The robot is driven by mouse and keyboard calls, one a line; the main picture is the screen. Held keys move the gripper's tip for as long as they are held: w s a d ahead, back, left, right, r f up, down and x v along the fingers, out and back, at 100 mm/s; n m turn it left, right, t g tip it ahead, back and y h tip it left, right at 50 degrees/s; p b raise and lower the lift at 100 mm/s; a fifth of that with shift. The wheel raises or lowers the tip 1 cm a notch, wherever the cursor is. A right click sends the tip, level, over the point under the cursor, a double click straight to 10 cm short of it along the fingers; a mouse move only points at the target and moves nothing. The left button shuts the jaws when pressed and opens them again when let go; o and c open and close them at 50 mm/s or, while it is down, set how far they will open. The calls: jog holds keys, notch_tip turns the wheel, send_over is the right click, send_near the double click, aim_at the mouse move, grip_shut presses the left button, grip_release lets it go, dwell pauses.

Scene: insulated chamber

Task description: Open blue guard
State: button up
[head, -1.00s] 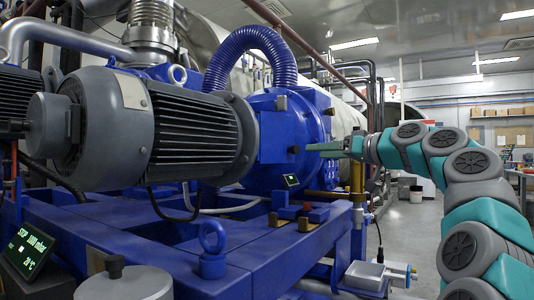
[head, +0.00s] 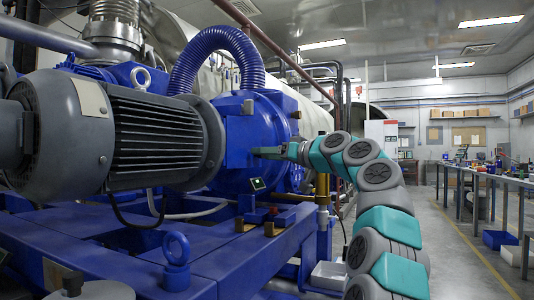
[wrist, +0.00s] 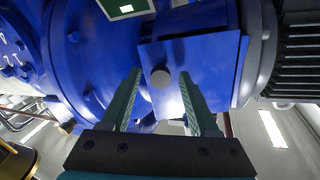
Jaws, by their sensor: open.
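The blue guard (head: 238,138) is a flat-faced blue cover between the grey motor and the round blue housing. It appears closed. In the wrist view the guard (wrist: 215,60) is a blue plate with a round grey knob (wrist: 160,78) on it. My gripper (wrist: 159,76) is open, its two teal fingers pointing at the plate with the knob between the tips; contact is not visible.
The grey motor (head: 155,140) stands left of the guard, the blue ribbed hose (head: 215,50) arches above. A small lit display (head: 258,184) sits below my gripper. The blue frame (head: 200,255) fills the lower front. Open floor (head: 450,250) lies right, beside a long workbench (head: 480,175).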

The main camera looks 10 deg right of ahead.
grip_shut()
dwell(0.5)
dwell(0.9)
